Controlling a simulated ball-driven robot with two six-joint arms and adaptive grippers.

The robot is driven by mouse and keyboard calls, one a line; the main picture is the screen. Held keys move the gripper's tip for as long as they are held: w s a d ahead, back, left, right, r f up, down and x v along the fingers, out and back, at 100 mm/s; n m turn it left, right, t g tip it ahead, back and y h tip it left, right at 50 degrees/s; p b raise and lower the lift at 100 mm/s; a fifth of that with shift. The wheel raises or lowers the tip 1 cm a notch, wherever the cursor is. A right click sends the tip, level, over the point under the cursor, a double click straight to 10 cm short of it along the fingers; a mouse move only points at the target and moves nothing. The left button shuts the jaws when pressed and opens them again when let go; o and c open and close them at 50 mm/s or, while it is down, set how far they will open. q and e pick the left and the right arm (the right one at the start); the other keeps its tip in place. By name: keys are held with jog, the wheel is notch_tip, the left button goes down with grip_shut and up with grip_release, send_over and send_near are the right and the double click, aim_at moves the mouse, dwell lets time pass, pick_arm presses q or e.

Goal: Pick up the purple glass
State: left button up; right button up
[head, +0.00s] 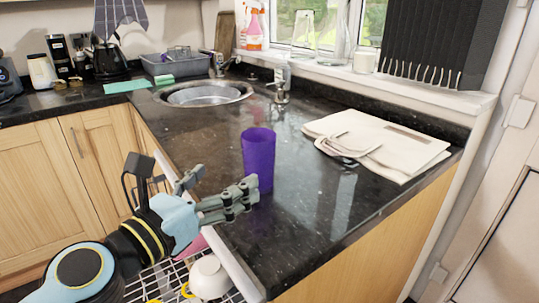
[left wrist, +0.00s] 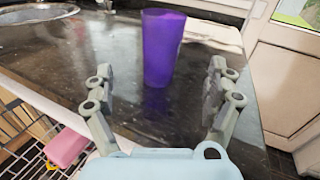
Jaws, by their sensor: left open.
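The purple glass (head: 259,156) stands upright on the black granite counter (head: 310,225), near the front edge in the head view. My left gripper (head: 220,190) is at the counter's edge, just in front of the glass and to its left, and its fingers partly overlap the glass's lower part in that view. In the left wrist view the glass (left wrist: 162,48) stands beyond the open fingertips, roughly between them. My left gripper (left wrist: 160,92) is open and empty there. My right gripper is in neither view.
A folded cream cloth bag (head: 385,143) lies on the counter to the right. A round sink (head: 205,95) is set in behind. A wire dish rack with a white mug (head: 209,277) sits below the counter's front edge. The counter around the glass is clear.

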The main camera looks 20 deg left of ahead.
aim_at(249, 161)
pick_arm(q)
jog(key=x, duration=0.5)
jog(key=shift+d+r+p, duration=0.1)
jog(key=shift+p, duration=0.25)
jog(key=shift+w+d, duration=0.1)
jog(key=shift+w, duration=0.15)
jog(key=x, duration=0.4)
jog(key=shift+w+d, duration=0.2)
jog(key=shift+w, duration=0.3)
jog(key=c, duration=1.5)
jog(key=shift+c, duration=0.2)
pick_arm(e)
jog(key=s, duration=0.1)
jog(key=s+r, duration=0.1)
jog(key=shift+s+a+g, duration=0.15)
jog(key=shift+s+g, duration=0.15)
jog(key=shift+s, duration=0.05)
pick_arm(q)
jog(key=shift+r, duration=0.2)
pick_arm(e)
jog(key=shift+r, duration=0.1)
